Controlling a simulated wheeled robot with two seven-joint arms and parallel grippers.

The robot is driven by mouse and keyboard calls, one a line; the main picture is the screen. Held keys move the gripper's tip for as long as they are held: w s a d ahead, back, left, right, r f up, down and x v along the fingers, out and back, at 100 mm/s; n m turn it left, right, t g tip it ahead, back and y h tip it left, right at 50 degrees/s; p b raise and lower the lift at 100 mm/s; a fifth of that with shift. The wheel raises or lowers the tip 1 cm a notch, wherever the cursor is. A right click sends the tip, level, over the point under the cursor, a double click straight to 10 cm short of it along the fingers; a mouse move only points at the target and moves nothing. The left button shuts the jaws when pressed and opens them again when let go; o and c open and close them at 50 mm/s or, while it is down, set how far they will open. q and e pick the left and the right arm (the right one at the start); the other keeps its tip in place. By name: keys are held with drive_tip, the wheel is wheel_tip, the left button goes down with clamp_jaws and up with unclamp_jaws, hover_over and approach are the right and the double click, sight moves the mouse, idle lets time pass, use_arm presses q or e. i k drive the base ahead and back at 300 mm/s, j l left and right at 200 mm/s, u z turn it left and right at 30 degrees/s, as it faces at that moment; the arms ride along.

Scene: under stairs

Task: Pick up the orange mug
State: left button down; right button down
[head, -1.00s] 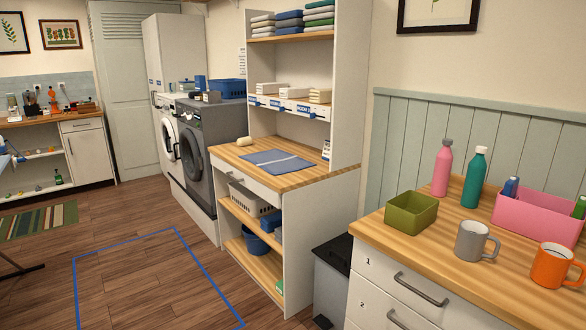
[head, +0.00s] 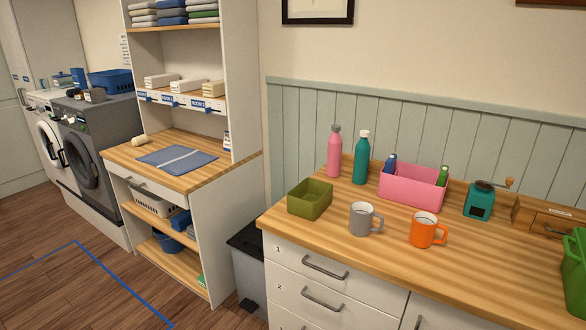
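The orange mug (head: 423,231) stands upright on the wooden counter (head: 330,238) at the right, near its front edge. Its handle points right, and its inside looks pale. A grey mug (head: 360,220) stands just left of it, apart from it, with its handle also to the right. Neither of my grippers is in the head view.
Behind the mugs are an olive bin (head: 309,199), a pink bottle (head: 334,152), a teal bottle (head: 361,158) and a pink bin (head: 411,190). A teal grinder (head: 479,201) and a wooden box (head: 548,217) stand right. A dark trash bin (head: 247,265) stands left of the counter.

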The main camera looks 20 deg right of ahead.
sight(424, 225)
drive_tip(key=z, duration=1.45)
